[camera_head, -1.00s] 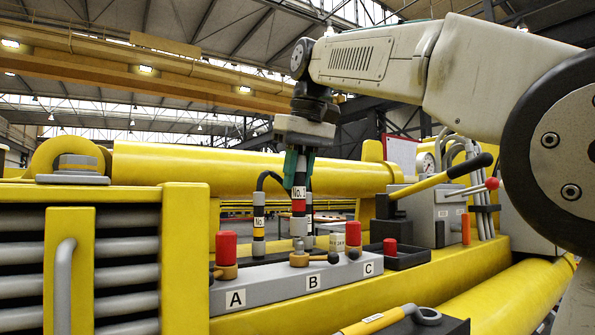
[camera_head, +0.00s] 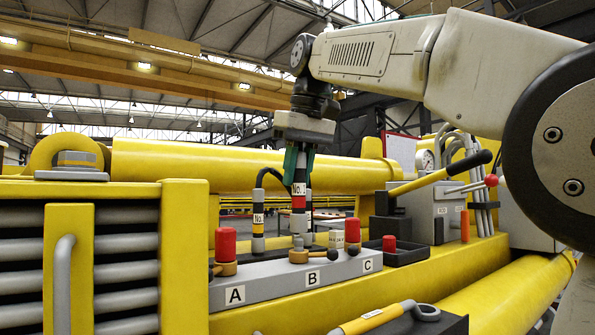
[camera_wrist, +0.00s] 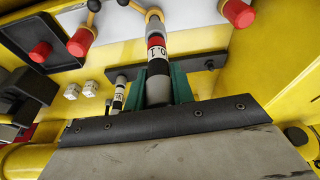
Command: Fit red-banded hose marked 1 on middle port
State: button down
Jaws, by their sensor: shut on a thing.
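My gripper (camera_head: 301,165) is shut on the red-banded hose (camera_head: 298,203) marked No. 1, holding it upright. The hose's lower grey end stands directly over the brass middle port (camera_head: 299,256), behind the label B. It appears to meet the port, but I cannot tell how far it is seated. The wrist view shows the hose (camera_wrist: 156,60) between the green fingers (camera_wrist: 158,88), in line with the brass fitting (camera_wrist: 153,14). Port A (camera_head: 226,268) and port C (camera_head: 353,250) carry red caps.
A yellow-banded hose (camera_head: 258,222) stands upright behind the port block (camera_head: 265,285); another hose is partly hidden behind mine. A black tray (camera_head: 402,254) with a red cap (camera_head: 389,244) lies right of C. A yellow lever (camera_head: 440,180) rises further right.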

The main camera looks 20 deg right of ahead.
aim_at(303, 153)
jog(key=shift+f, duration=1.45)
dwell(0.7)
jog(key=c, duration=1.1)
grip_release()
jog(key=v, duration=0.7)
jog(key=shift+s+r, duration=0.15)
jog(key=shift+r, duration=0.15)
